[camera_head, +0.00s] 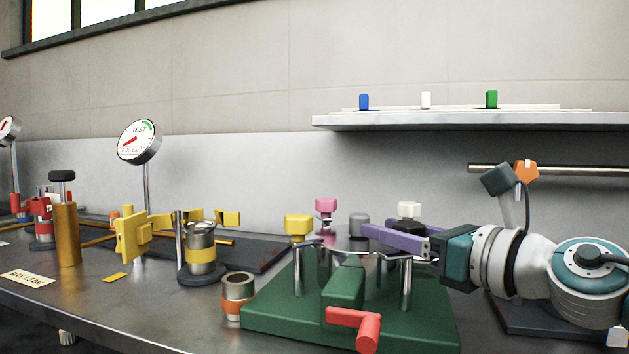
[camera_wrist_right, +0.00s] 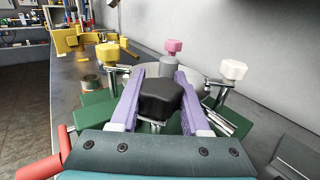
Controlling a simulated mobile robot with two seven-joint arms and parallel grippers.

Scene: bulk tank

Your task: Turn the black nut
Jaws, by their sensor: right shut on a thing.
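The black nut (camera_wrist_right: 160,98) shows in the right wrist view, between the two purple fingers of my right gripper (camera_wrist_right: 160,76). The gripper is shut on it, one finger along each side. The nut sits above the green fixture (camera_head: 270,316), among metal posts. My left gripper is not in view.
Yellow (camera_head: 298,226), pink (camera_head: 326,205) and white (camera_head: 408,209) knobs stand around the gripper. A red crank handle (camera_head: 362,328) juts from the fixture's front. A copper-banded cup (camera_head: 238,292) stands left of it. A shelf (camera_head: 470,121) hangs behind. The bench's front left is fairly clear.

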